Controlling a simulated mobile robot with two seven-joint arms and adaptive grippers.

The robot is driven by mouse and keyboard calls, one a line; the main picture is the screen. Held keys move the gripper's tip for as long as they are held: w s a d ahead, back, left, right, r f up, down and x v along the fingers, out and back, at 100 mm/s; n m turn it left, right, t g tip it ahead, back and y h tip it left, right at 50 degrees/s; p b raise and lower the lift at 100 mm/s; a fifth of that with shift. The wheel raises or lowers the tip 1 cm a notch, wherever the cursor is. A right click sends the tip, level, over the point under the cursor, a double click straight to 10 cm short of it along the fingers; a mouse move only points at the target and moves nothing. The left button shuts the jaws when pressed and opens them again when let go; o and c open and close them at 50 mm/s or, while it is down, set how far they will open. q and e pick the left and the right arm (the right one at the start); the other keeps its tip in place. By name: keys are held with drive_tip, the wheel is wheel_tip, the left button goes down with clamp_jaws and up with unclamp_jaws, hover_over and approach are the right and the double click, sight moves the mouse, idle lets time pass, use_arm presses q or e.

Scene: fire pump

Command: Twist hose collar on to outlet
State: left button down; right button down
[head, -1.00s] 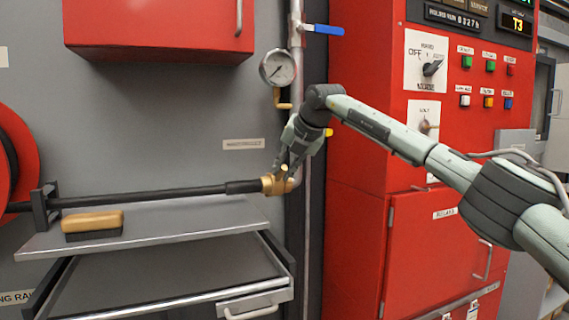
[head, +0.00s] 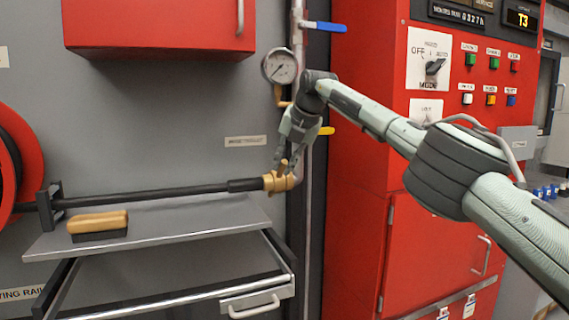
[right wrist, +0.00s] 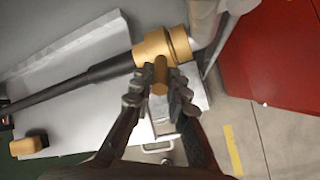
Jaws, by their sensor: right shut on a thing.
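The black hose (head: 150,194) runs level from the left and ends in a brass hose collar (head: 270,183) at the grey vertical pipe. The collar meets the brass outlet (head: 293,180); I cannot tell how far the two are engaged. My right gripper (head: 283,163) comes down from above and is shut on a lug of the collar. In the right wrist view the collar (right wrist: 150,50) is large, and the lug (right wrist: 160,76) sits between the two fingertips of my right gripper (right wrist: 160,84). My left gripper is not in view.
A pressure gauge (head: 279,66) and a blue-handled valve (head: 325,27) are above on the pipe. A grey shelf (head: 190,226) with a wooden-backed brush (head: 98,224) lies below, over an open drawer (head: 180,280). A red control cabinet (head: 350,170) stands close on the right.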

drive_tip(key=shift+r, duration=0.1)
drive_tip(key=c, duration=1.5)
unclamp_jaws()
drive_tip(key=v, duration=1.2)
drive_tip(key=shift+c, duration=0.3)
